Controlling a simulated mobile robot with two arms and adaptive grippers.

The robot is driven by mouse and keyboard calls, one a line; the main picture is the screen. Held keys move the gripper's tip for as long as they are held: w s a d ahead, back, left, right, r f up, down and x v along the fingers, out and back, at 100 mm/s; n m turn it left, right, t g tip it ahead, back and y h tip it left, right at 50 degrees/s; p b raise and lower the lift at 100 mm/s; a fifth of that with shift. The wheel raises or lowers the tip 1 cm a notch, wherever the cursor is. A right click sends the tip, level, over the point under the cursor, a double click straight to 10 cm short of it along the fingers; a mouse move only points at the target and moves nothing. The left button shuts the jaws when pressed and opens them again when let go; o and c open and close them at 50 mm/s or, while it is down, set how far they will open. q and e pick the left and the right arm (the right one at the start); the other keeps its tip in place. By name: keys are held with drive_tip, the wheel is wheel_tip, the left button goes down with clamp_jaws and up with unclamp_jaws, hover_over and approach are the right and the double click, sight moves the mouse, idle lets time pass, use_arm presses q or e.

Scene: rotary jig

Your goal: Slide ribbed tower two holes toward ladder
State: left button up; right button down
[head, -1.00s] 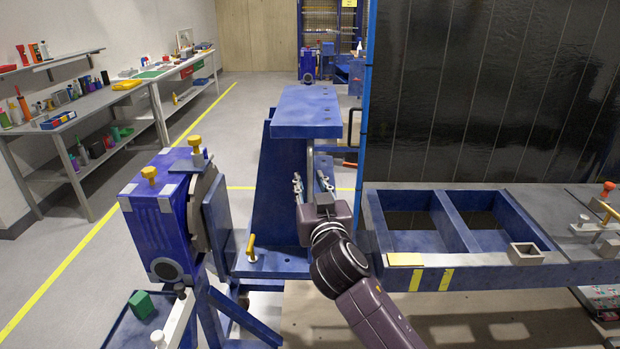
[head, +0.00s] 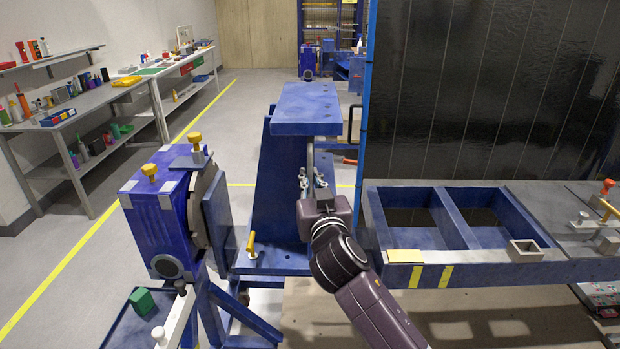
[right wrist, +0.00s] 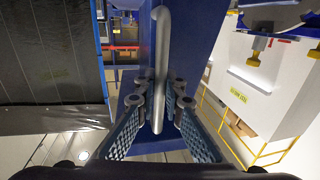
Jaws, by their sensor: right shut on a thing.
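The ribbed tower (head: 272,195) is a blue upright with a flat top plate and a sloped rib, on a blue base in the middle of the head view. A silver bar handle (head: 310,158) stands on its near face. My right gripper (head: 312,182) is shut on this handle; in the right wrist view its fingers (right wrist: 161,98) close on the handle's lower part (right wrist: 162,40) from both sides. A yellow-handled pin (head: 251,246) stands at the base's front left. I cannot clearly make out the ladder. My left gripper is out of view.
A blue rotary unit (head: 155,225) with yellow knobs stands close on the tower's left. A blue frame table (head: 480,270) and dark screen (head: 480,90) are on the right. The right wrist view shows yellow bars (right wrist: 240,135) at lower right.

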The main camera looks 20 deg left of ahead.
drive_tip(key=w+d+p, duration=0.2)
drive_tip(key=d, duration=0.8)
drive_tip(key=shift+w+p, duration=0.35)
drive_tip(key=shift+p, duration=0.05)
drive_tip(key=c, duration=2.2)
unclamp_jaws()
drive_tip(key=shift+a+f, duration=0.1)
drive_tip(key=shift+a, duration=0.1)
drive_tip(key=shift+c, duration=0.2)
drive_tip(key=shift+o, duration=1.1)
drive_tip(key=shift+a, duration=0.15)
drive_tip(key=shift+d, duration=0.2)
drive_tip(key=v, duration=1.2)
drive_tip(key=shift+a, duration=0.1)
